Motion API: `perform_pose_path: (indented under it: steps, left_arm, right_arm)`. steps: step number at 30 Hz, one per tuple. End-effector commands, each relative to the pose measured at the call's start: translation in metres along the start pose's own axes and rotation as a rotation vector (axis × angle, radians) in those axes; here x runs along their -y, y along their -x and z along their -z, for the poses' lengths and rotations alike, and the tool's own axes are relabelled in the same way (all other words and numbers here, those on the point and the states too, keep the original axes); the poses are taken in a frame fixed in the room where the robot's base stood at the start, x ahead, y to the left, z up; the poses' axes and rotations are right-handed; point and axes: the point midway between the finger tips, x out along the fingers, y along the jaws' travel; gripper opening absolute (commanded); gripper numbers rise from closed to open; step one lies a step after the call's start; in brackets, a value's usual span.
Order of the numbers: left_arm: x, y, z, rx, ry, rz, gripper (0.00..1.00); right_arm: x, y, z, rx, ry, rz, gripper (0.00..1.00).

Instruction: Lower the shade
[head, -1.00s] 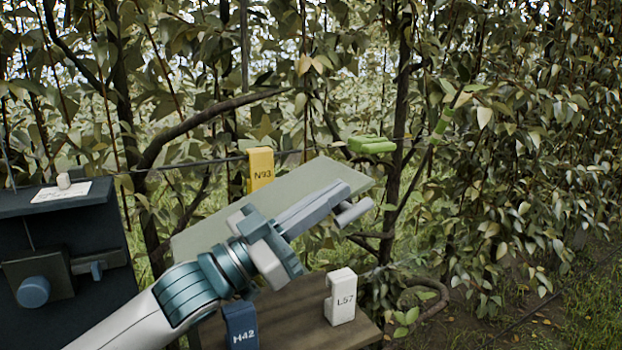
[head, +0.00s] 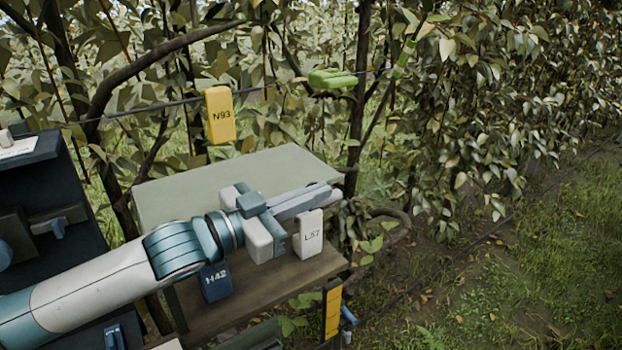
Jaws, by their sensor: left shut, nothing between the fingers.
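The shade seems to be the flat grey-green panel (head: 190,188) in the head view. It slopes gently above a brown wooden shelf (head: 255,290). My left gripper (head: 328,194) lies across the panel's near right part, with its fingers shut and empty, pointing right. The fingers overlap the panel's near edge in the picture; I cannot tell whether they touch it. The gripper and arm hide part of that edge. My right gripper is out of view.
A white L57 block (head: 308,238) and a blue H42 block (head: 216,283) stand on the shelf close under my gripper. A yellow N93 tag (head: 219,117) and a green object (head: 332,79) are behind. A dark cabinet (head: 75,190) stands left. Grass at right is open.

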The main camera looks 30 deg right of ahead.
Motion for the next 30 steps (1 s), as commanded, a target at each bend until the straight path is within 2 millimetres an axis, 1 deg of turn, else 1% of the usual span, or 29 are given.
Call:
perform_pose_path:
  steps: [5,17,23,30]
  left_arm:
    - [-0.001,0.0,-0.002,0.007,0.0,-0.001,0.0]
    - [0.0,0.0,0.001,0.005,0.001,-0.001,0.0]
    - [0.002,-0.002,0.013,0.005,0.001,0.0,0.0]
    - [0.006,-0.005,0.035,0.005,0.0,0.002,0.0]
  right_arm:
    - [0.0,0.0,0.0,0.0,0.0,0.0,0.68]
    - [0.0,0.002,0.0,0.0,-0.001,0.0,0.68]
    - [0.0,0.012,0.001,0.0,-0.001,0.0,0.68]
    - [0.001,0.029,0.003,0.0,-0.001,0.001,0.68]
